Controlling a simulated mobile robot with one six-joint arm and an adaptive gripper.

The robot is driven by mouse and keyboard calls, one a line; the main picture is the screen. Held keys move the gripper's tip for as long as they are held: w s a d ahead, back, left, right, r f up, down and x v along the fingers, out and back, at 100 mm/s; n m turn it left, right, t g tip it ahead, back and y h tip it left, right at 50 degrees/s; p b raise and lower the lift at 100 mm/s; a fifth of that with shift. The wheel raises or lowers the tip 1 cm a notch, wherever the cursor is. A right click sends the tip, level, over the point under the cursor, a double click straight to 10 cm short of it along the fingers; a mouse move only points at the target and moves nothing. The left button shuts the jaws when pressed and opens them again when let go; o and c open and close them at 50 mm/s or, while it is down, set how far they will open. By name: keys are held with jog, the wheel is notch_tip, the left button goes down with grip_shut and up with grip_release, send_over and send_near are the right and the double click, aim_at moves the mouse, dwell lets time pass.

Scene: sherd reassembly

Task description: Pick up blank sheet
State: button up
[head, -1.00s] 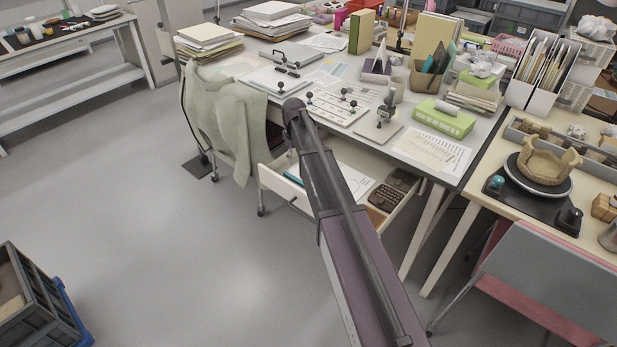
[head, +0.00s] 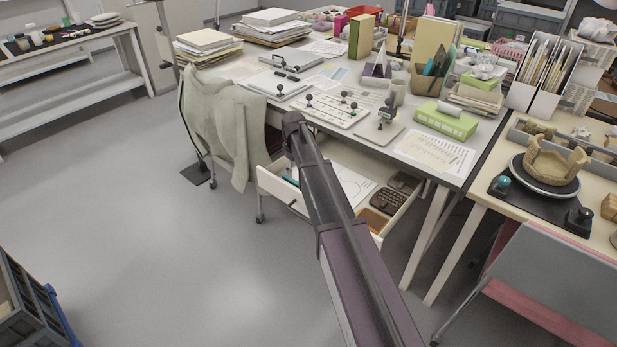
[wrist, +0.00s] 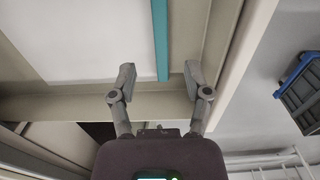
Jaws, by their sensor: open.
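In the wrist view, a plain white sheet (wrist: 85,38) lies in the open drawer, with a teal strip (wrist: 160,40) along its right side. In the head view, white paper (head: 352,184) shows in the drawer to the right of my arm; a thin curved line marks it. My arm covers part of the drawer there. My gripper (wrist: 157,80) is open and empty, its fingertips apart over the drawer's edge zone, close to the sheet's lower right corner. The gap between the fingers and the sheet is hard to judge.
The pulled-out drawer (head: 273,187) also holds a dark calculator-like object (head: 387,200) and a brown block (head: 374,220). The crowded desk top (head: 400,140) is above it. A chair with a draped green cloth (head: 225,125) stands left. Floor at left is clear up to a crate (head: 35,300).

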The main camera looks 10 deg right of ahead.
aim_at(296, 182)
jog(key=shift+s+f+b, duration=0.2)
jog(key=shift+f+b, duration=2.45)
grip_shut()
